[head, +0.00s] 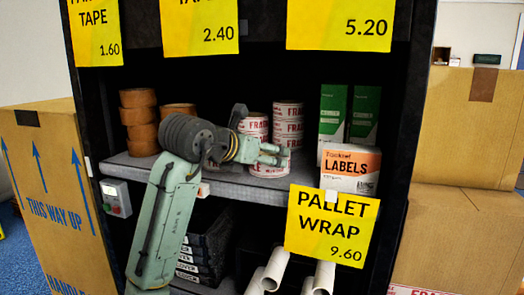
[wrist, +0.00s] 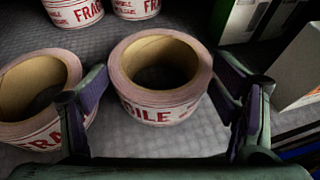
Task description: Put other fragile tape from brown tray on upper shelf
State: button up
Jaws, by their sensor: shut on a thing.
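My gripper (wrist: 165,100) is shut on a fragile tape roll (wrist: 160,108), white with red print and a brown core, with one finger on each side. The roll is upright on its flat side, low over or on the grey upper shelf (wrist: 160,140); I cannot tell if it touches. A second fragile tape roll (wrist: 22,125) stands beside the left finger. Two more rolls stand behind, one at the back left (wrist: 75,10) and one at the back middle (wrist: 135,8). In the head view my gripper (head: 280,153) reaches in front of stacked fragile tape (head: 288,115). No brown tray is visible.
Brown tape rolls (head: 138,115) are stacked at the shelf's left. Green boxes (head: 333,110) and a labels box (head: 350,168) stand right of my gripper. A pallet wrap sign (head: 330,228) hangs at the shelf's front edge. Dark boxes (head: 203,245) sit below.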

jog(key=shift+f, duration=0.15)
jog(key=o, duration=1.4)
